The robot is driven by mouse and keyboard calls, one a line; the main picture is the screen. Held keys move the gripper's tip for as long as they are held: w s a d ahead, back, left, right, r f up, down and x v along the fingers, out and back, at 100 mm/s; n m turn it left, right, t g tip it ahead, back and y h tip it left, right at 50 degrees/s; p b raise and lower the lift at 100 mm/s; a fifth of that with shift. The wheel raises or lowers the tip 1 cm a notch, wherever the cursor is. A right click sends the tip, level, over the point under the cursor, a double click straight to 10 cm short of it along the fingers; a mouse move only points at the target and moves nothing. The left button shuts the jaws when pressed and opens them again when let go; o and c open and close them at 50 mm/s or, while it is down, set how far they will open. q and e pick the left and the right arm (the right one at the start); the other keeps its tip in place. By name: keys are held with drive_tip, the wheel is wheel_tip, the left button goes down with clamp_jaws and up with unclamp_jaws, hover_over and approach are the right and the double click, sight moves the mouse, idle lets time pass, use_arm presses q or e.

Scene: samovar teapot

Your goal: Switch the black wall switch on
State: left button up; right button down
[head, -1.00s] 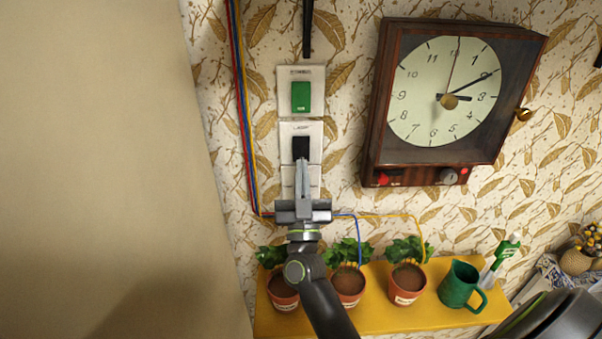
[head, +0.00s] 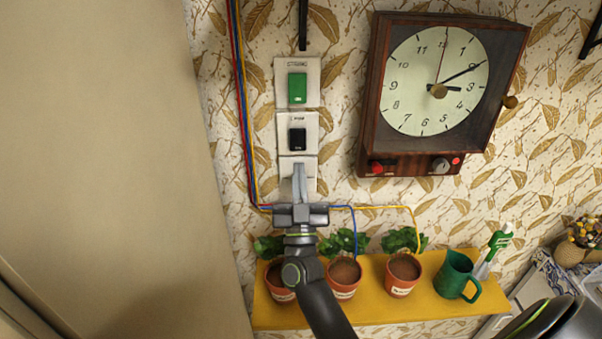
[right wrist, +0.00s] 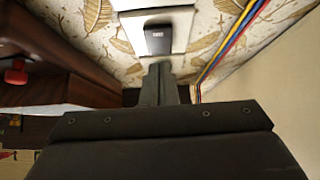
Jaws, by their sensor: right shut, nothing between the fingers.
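The black wall switch (head: 297,139) sits on a white plate below the green switch (head: 297,88) in the head view. It also shows at the top of the right wrist view (right wrist: 158,39). My right gripper (head: 299,168) is shut and empty. In the head view its fingertips are just below the black switch, in front of a lower white plate (head: 309,183), apart from the switch in the picture. I cannot tell whether the tips touch the wall. My left gripper is not in view.
A wooden wall clock (head: 438,88) hangs to the right. Coloured wires (head: 246,110) run down the left of the switches. A beige panel (head: 100,150) fills the left side.

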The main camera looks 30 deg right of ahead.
use_arm(q)
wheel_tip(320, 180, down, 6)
drive_tip(key=b, duration=0.5)
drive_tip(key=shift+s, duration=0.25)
use_arm(e)
drive_tip(key=w+f+v, duration=0.1)
drive_tip(key=v, duration=0.8)
drive_tip(key=shift+d+f, duration=0.15)
drive_tip(key=shift+f, duration=0.25)
drive_tip(key=shift+s, duration=0.15)
